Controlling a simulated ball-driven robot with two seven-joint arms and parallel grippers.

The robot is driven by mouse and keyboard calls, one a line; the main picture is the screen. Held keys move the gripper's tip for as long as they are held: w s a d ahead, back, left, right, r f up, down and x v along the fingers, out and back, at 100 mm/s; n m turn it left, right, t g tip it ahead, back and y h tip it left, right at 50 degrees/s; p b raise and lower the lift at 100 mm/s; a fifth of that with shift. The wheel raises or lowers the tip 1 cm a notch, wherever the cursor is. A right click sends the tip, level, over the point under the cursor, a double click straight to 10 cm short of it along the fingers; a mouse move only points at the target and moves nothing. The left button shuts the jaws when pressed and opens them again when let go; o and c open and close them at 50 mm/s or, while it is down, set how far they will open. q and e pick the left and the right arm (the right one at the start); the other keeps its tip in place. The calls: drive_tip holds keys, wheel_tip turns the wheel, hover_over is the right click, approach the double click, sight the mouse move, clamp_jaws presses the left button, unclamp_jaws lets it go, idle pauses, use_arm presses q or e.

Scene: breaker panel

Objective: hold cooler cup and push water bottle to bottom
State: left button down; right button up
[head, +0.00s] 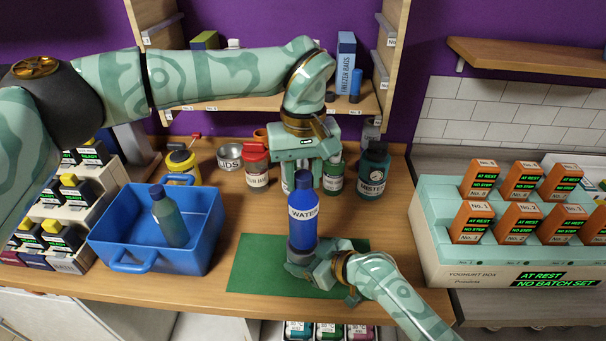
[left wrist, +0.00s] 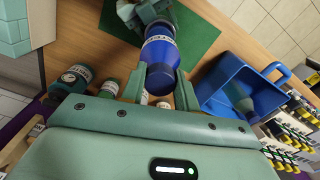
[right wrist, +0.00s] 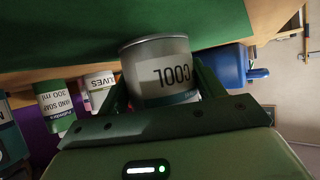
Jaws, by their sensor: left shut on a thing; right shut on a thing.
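The blue water bottle (head: 302,222) stands upright with its WATER label showing, and its lower end is at the cooler cup (head: 296,257). How deep it sits in the cup is hidden. My left gripper (head: 303,180) comes from above and is shut on the bottle; its fingers lie on both sides of the bottle (left wrist: 160,68) in the left wrist view. My right gripper (head: 312,263) is shut on the grey cup low over the green mat (head: 258,262). In the right wrist view the cup (right wrist: 160,70) is between the fingers, its COOL label upside down.
A blue basket (head: 125,228) holding a dark bottle (head: 170,218) stands to the left. Several jars, including a dark green one (head: 374,172), stand behind. A teal yoghurt box (head: 440,232) with orange units is at the right. A shelf (head: 210,112) is above the back.

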sight(303, 212)
use_arm(q)
drive_tip(key=shift+f, duration=4.75)
drive_tip(key=c, duration=1)
unclamp_jaws()
drive_tip(key=shift+o, duration=0.2)
wheel_tip(303, 212, up, 12)
use_arm(e)
drive_tip(key=o, duration=1.2)
drive_tip(key=shift+c, duration=0.2)
